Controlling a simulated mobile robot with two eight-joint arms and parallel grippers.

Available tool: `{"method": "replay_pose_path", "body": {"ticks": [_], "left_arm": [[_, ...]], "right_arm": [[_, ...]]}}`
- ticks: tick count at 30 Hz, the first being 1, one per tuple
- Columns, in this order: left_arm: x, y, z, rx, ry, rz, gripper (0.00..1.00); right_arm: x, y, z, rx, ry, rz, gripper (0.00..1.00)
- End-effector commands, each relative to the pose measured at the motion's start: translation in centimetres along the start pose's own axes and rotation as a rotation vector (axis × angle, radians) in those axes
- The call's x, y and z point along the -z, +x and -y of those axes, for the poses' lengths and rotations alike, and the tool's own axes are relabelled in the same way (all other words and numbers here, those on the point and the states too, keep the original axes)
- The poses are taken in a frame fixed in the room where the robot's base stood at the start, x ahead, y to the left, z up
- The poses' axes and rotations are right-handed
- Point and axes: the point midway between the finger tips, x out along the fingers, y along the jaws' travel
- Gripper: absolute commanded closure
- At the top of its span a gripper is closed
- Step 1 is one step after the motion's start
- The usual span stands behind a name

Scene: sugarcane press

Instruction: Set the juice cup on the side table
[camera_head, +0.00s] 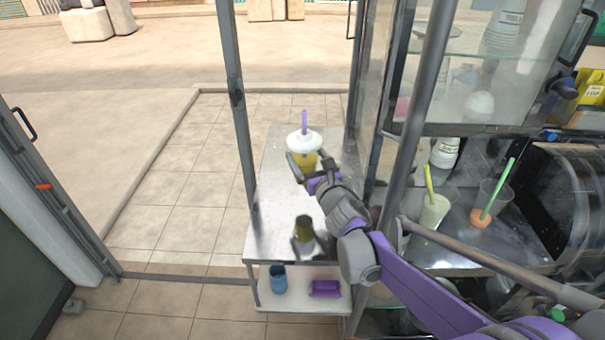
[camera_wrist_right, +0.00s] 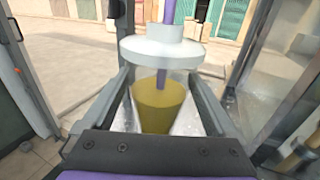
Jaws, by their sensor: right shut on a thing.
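The juice cup (camera_head: 304,159) holds yellow juice and has a white lid and a purple straw. My right gripper (camera_head: 303,167) is shut on it. In the right wrist view the cup (camera_wrist_right: 160,105) stands upright between the two fingers of the right gripper (camera_wrist_right: 163,110). The side table (camera_head: 285,190) is a grey metal top, and the cup is over its far part. I cannot tell whether the cup's base touches the top. My left gripper is not in view.
A dark cylinder (camera_head: 304,228) is at the table's near part. A blue cup (camera_head: 278,279) and a purple item (camera_head: 325,289) are on the lower shelf. A metal post (camera_head: 238,110) rises at the table's left. Cups with straws (camera_head: 433,210) stand on the right counter.

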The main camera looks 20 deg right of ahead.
Motion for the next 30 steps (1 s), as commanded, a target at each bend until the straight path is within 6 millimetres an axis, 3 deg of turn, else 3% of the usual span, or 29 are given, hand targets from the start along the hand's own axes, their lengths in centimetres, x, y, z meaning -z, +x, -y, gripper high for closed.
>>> {"method": "replay_pose_path", "body": {"ticks": [1,6,13,18,30], "left_arm": [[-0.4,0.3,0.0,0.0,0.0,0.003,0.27],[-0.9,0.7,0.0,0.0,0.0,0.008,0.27],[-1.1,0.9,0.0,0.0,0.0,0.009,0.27],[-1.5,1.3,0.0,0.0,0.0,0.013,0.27],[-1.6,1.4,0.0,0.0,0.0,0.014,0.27]], "right_arm": [[1.4,0.0,0.0,-0.001,0.001,-0.001,0.85],[4.3,-0.1,0.0,-0.001,0.0,-0.001,0.85],[6.1,0.0,0.0,-0.001,0.001,-0.001,0.85],[8.5,0.0,0.0,-0.001,0.001,-0.001,0.85],[9.1,0.0,0.0,-0.001,0.0,0.0,0.85]]}}
